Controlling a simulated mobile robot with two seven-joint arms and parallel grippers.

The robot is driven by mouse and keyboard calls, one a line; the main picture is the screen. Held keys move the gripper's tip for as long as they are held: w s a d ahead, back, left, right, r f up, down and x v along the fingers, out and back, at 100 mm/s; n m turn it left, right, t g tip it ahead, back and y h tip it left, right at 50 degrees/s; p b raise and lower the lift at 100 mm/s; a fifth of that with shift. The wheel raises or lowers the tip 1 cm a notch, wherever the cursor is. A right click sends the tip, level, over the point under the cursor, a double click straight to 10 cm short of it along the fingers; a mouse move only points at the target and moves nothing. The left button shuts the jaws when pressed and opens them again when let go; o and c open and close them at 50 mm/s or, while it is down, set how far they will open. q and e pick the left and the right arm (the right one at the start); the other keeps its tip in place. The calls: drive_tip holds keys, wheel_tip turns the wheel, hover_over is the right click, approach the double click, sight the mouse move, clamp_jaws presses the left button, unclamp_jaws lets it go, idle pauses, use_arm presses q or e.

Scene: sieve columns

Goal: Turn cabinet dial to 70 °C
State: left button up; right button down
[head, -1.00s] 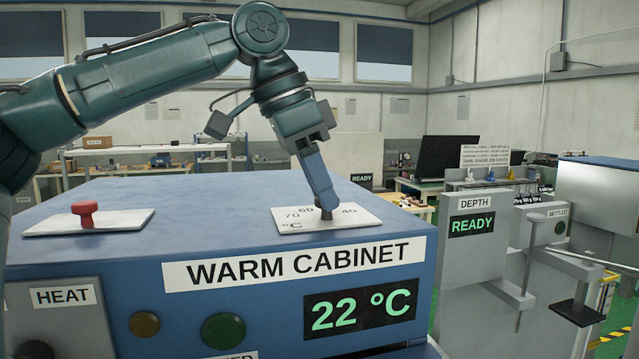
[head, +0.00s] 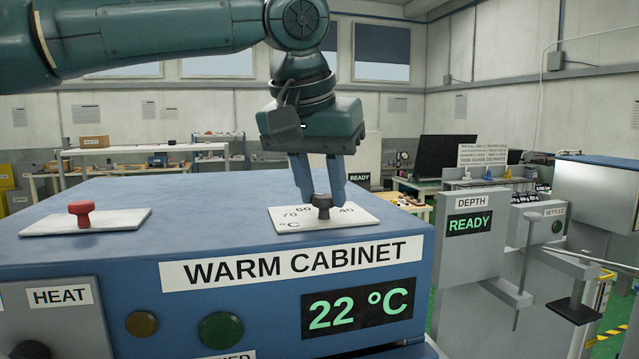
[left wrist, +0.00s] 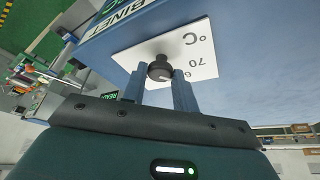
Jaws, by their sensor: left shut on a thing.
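The blue warm cabinet (head: 150,190) carries a black dial knob (head: 322,207) on a white scale plate (head: 290,222) on its top. The plate shows 40, 60, 70 and °C. My left gripper (head: 322,196) comes down from above, with one blue finger on each side of the knob, shut on it. In the left wrist view the knob (left wrist: 160,70) sits between the fingertips, with the 70 and °C marks beside it. Which mark the dial points at is hidden. The cabinet display (head: 357,308) reads 22 °C. My right gripper is not in view.
A red knob (head: 82,212) stands on another white plate at the cabinet's left. The front has a HEAT panel (head: 60,310) and a green round lamp (head: 221,330). A grey depth station (head: 470,250) with a READY display stands to the right.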

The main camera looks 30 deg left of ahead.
use_arm(q)
drive_tip(key=shift+w+d+n+y, duration=0.1)
drive_tip(key=shift+n+y, duration=0.5)
drive_tip(key=shift+n, duration=1)
drive_tip(key=shift+g, duration=0.3)
drive_tip(key=o, duration=1)
drive_tip(key=shift+c, duration=0.2)
drive_tip(key=v, duration=1.3)
drive_tip(key=shift+r, duration=0.1)
